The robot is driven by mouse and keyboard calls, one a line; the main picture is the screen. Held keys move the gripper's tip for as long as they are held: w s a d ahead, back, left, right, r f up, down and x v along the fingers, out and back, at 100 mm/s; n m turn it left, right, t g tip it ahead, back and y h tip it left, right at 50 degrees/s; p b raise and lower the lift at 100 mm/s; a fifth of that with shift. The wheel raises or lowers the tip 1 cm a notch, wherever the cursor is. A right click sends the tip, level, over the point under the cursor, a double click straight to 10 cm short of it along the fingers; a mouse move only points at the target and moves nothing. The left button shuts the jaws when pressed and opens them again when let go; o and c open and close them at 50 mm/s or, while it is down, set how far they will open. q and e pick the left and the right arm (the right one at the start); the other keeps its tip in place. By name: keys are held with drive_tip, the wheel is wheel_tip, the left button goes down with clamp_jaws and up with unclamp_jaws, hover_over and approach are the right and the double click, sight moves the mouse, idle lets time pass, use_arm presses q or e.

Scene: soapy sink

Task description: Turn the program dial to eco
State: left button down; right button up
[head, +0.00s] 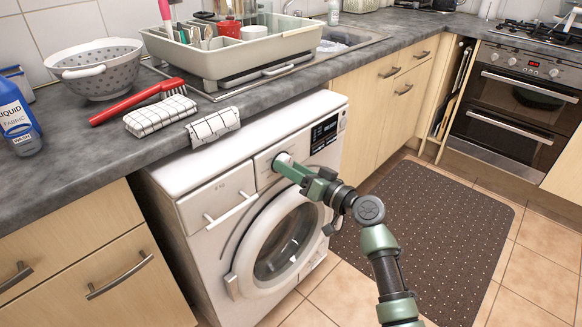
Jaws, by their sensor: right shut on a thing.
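The white washing machine (205,215) stands under the grey counter, its round door shut. Its program dial (281,159) is a small pale knob on the front panel, between the detergent drawer and the dark display (325,133). My right gripper (284,166) reaches in from the lower right and is shut on the dial, its fingers covering most of it. The dial's marks and setting cannot be read. My left gripper is not in view.
A red brush (137,102), a folded checked cloth (160,115), a colander (97,70) and a blue detergent bottle (16,118) are on the counter (75,150). A dish rack (215,60) stands behind. Floor around the dark mat (440,235) is clear.

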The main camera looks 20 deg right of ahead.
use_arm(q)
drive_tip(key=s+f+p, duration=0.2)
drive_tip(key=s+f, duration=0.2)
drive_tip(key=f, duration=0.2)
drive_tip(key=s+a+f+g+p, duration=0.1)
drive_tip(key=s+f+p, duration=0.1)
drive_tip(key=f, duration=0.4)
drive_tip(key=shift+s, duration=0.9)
use_arm(e)
drive_tip(key=shift+m, duration=5.9)
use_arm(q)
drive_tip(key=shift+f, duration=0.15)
use_arm(e)
drive_tip(key=o, duration=1.4)
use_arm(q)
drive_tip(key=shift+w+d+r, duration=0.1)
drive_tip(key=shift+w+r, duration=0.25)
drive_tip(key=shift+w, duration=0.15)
use_arm(e)
drive_tip(key=v, duration=0.8)
